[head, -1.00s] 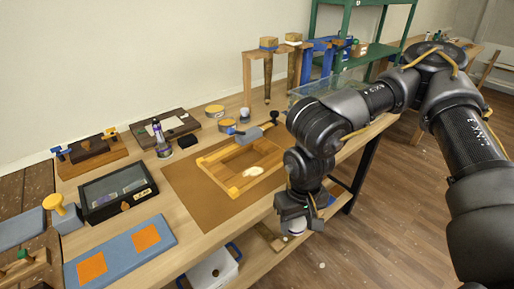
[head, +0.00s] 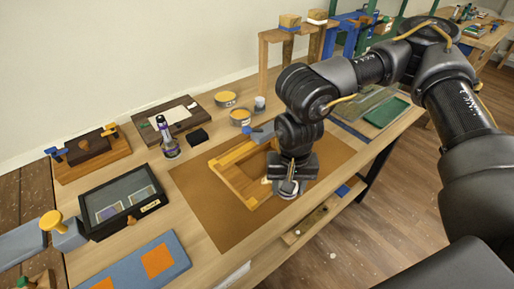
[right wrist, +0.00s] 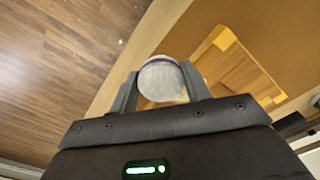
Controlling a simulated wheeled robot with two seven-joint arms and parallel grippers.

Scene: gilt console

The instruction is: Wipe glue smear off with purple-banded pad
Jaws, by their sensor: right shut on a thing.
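My right gripper (head: 288,182) is shut on a round white pad with a purple band (right wrist: 162,78); in the head view the pad (head: 288,191) shows just below the fingers. The gripper is over the near right part of a wooden frame (head: 234,184) that lies on a brown mat (head: 213,217). A small part of the pale glue smear (head: 266,181) shows just left of the gripper; the rest is hidden behind it. I cannot tell whether the pad touches the wood. My left gripper is not in view.
A spray-type bottle (head: 168,138), a black block (head: 197,136) and tins (head: 240,117) stand behind the mat. A glass-lidded case (head: 122,199) and a blue board with orange squares (head: 138,265) lie at left. The mat's near left part is clear.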

